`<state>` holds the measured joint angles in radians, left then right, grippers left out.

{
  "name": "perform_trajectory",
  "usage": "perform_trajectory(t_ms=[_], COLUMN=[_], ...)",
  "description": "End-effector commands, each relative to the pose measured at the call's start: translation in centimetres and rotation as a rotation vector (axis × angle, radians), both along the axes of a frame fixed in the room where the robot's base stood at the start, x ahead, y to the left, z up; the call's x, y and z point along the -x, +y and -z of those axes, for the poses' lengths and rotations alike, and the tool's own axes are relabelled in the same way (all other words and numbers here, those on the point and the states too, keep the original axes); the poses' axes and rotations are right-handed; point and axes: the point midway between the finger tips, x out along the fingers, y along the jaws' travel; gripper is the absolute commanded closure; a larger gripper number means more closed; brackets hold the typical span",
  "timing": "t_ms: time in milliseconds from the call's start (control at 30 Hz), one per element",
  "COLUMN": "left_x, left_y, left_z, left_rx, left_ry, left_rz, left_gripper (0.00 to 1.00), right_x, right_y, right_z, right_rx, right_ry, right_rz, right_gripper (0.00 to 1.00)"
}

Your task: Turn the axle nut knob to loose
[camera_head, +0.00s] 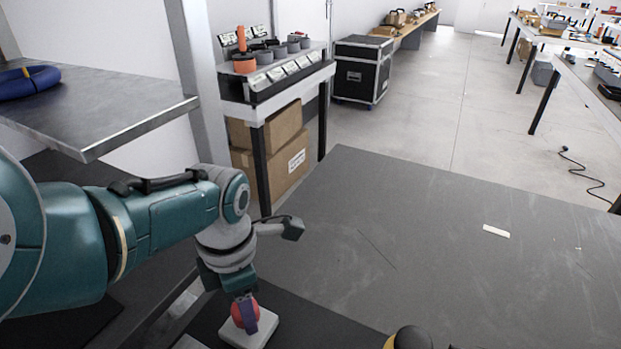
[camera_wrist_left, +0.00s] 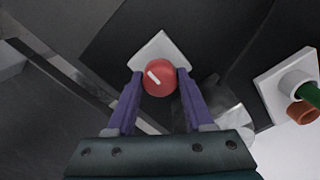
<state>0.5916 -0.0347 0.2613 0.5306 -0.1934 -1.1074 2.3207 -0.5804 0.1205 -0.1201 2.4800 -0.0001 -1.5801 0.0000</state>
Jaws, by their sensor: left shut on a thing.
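The red round knob (camera_head: 238,317) sits on a white square base plate (camera_head: 262,331) at the bottom of the head view. In the left wrist view the knob (camera_wrist_left: 159,78) carries a short white mark that slants from upper left to lower right. My left gripper (camera_head: 246,312) points down over the knob. Its two purple fingers stand on either side of the knob, shut on it. The white plate (camera_wrist_left: 158,48) shows behind the knob. My right gripper does not show.
A second white plate with a grey ring (camera_wrist_left: 292,82) and green and orange parts lies at the right of the wrist view. A dark grey table (camera_head: 450,250) is mostly clear, with a small white strip (camera_head: 496,231). A yellow and black object (camera_head: 408,339) shows at the bottom edge.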

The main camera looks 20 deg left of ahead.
Motion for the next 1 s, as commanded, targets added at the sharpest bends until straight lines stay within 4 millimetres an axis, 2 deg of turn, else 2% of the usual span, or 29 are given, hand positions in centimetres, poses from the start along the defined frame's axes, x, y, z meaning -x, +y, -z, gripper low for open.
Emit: perform_trajectory(t_ms=[667,700,900,1000], left_x=[0.04,0.03,0.02,0.01], left_y=[-0.02,-0.01,-0.01,0.0], left_z=[-0.03,-0.03,-0.02,-0.02], left_rx=[0.001,0.001,0.001,0.001], left_ry=[0.002,0.002,0.001,0.001], left_rz=[-0.058,-0.058,-0.057,-0.057], left_gripper=[1.0,0.43,0.21,0.19], right_x=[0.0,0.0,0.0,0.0], right_y=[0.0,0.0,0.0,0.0], right_z=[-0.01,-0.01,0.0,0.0], right_rx=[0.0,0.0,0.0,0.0], right_ry=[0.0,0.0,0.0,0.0], right_rz=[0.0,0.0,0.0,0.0], right_gripper=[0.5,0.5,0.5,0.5])
